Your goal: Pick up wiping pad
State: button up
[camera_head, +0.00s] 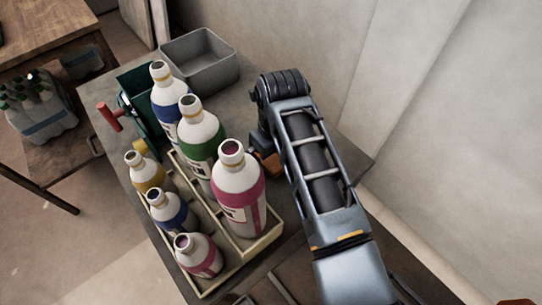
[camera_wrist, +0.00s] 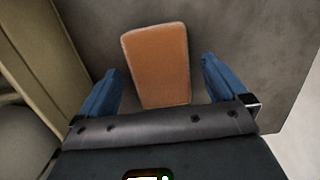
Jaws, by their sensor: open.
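The wiping pad (camera_wrist: 157,62) is an orange-brown block lying on the grey tabletop in the wrist view. In the head view a small orange-brown part of it (camera_head: 271,161) shows beside my arm, and the rest is hidden. My gripper (camera_wrist: 162,75) is open, with one blue finger to the left of the pad and one to the right. There is a gap on each side, and the pad reaches beyond the fingertips. I cannot tell how high the fingers are above the table. In the head view my gripper is mostly hidden by my arm.
A cream divided crate (camera_head: 254,246) with several bottles stands close left of my arm. A grey open bin (camera_head: 200,63) and a green container (camera_head: 139,103) with a red handle (camera_head: 110,117) are at the back. The wall (camera_head: 420,90) is to the right.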

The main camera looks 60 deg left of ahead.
jog(key=shift+f, duration=0.15)
jog(key=c, duration=1.1)
jog(key=shift+r, duration=0.6)
notch_tip(320, 180, up, 3)
jog(key=shift+a+f, duration=0.1)
jog(key=d+r, duration=0.2)
jog(key=d, duration=0.2)
jog(key=s+d+r+p, duration=0.1)
jog(key=d+r, duration=0.1)
jog(key=d, duration=0.1)
jog(key=s+d+r, duration=0.1)
jog(key=d+r, duration=0.2)
jog(key=d, duration=0.1)
jog(key=shift+d+p, duration=0.35)
